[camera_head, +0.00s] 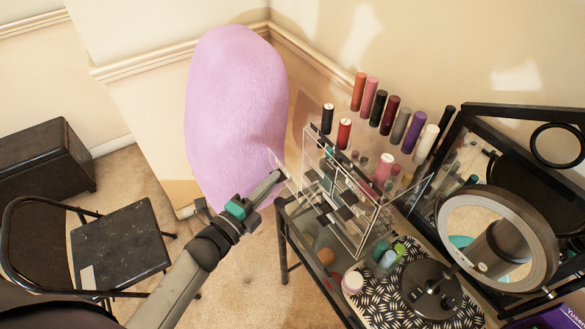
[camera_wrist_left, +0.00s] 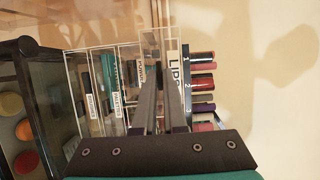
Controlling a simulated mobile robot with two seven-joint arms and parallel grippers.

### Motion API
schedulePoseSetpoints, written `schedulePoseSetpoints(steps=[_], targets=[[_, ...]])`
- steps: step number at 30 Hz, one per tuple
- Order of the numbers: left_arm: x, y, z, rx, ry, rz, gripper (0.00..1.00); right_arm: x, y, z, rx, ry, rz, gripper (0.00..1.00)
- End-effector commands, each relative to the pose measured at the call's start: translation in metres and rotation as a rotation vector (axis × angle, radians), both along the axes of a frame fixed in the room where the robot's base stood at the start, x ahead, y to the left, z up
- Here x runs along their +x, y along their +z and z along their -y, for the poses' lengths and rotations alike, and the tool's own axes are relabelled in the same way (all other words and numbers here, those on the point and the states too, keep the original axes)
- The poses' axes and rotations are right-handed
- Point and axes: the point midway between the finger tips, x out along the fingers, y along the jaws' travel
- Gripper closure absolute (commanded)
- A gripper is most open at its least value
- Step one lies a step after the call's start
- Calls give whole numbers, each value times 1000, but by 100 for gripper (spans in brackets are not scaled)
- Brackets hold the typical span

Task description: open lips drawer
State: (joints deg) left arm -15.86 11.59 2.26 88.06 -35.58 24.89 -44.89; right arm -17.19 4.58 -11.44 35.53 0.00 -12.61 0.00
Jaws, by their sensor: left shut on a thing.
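The clear acrylic organizer (camera_head: 352,205) stands on the glass table, with several small drawers. The LIPS drawer's white label (camera_wrist_left: 174,71) shows upright at its front in the left wrist view, just right of my fingers. My left gripper (camera_head: 274,180) is shut at that front; its fingers (camera_wrist_left: 157,75) hide the grip point, apparently the drawer's handle. In the head view a clear front panel (camera_head: 284,168) stands out left of the organizer body, so the LIPS drawer looks partly pulled out. Its inside is hard to make out. My right gripper is out of view.
Several upright lipstick tubes (camera_head: 389,115) stand on top of the organizer. A round mirror (camera_head: 546,240) and a patterned mat (camera_head: 369,292) are to the right. A purple rounded chair back (camera_head: 235,95) stands behind my gripper, and a black chair (camera_head: 120,245) is at left.

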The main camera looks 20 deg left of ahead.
Motion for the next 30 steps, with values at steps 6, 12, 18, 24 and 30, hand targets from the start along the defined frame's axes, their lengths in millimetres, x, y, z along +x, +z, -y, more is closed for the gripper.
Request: schedulePoseSetpoints(steps=[6,12,18,24,30], targets=[[-13,0,-10,0,2,0,100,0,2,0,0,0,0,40],[-12,0,-10,0,2,0,100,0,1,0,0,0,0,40],[-12,0,-10,0,1,0,75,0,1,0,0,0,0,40],[-12,0,-10,0,1,0,61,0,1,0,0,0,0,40],[-14,0,-10,0,1,0,61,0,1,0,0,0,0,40]])
